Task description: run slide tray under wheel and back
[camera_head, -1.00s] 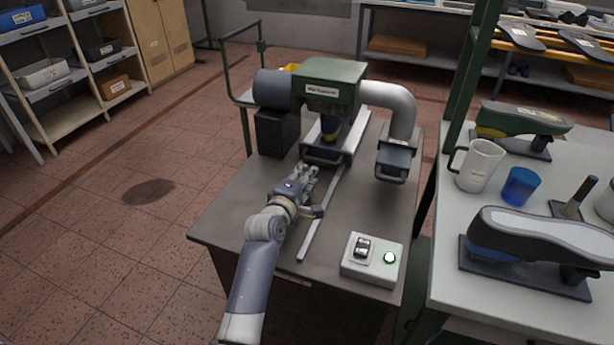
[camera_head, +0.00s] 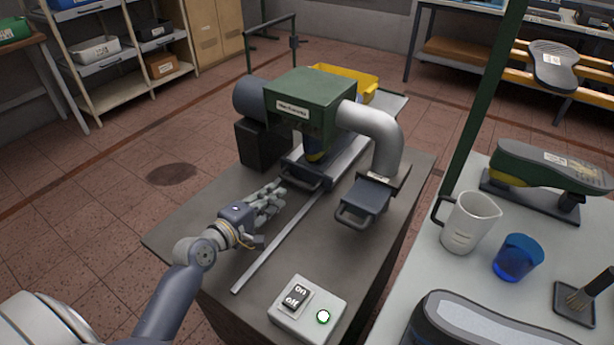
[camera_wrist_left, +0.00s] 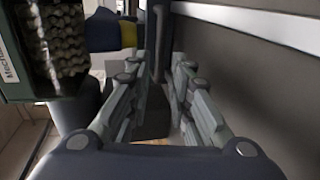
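The green machine (camera_head: 318,100) stands on the dark bench. A grey slide tray (camera_head: 300,172) with a front handle sits beneath it on rails (camera_head: 282,235). A blue and yellow piece (camera_head: 315,152) shows above the tray; it also shows in the left wrist view (camera_wrist_left: 112,32). A rough, bristly wheel (camera_wrist_left: 66,38) shows at upper left in that view. My left gripper (camera_head: 275,190) is just left of the tray handle, low over the bench. Its fingers (camera_wrist_left: 158,78) are apart in the wrist view. A dark shape lies between or beyond them; contact is unclear. My right gripper is not in view.
A control box (camera_head: 307,310) with an on/off switch and lit green button is at the bench front. A grey pipe ends in a handled drawer (camera_head: 364,204) at right.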

